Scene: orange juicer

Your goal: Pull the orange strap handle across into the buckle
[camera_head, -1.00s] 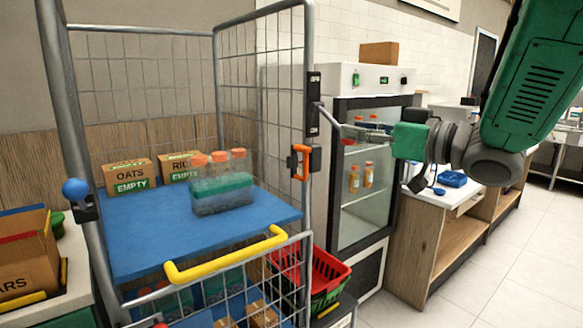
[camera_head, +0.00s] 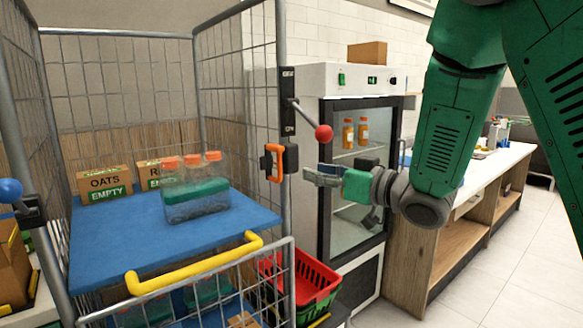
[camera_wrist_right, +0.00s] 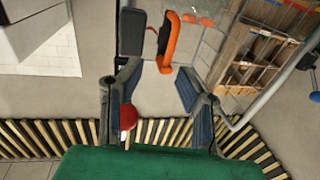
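The orange strap handle (camera_head: 276,162) sits in a black holder (camera_head: 267,158) on the right post of the wire cage trolley. In the right wrist view the orange handle (camera_wrist_right: 167,42) lies beyond the fingertips, roughly between them. My right gripper (camera_head: 308,176) is just right of the handle, apart from it. Its two fingers (camera_wrist_right: 158,78) are spread and empty. A black fitting (camera_head: 31,210) with a blue ball (camera_head: 10,190) is on the left post; I cannot tell whether it is the buckle. My left gripper is out of view.
A lever with a red ball (camera_head: 324,133) sticks out above my right gripper; the ball also shows beside one finger (camera_wrist_right: 128,116). The trolley's blue shelf (camera_head: 110,240) holds bottles and boxes behind a yellow bar (camera_head: 190,268). A glass-door fridge (camera_head: 312,85) stands behind.

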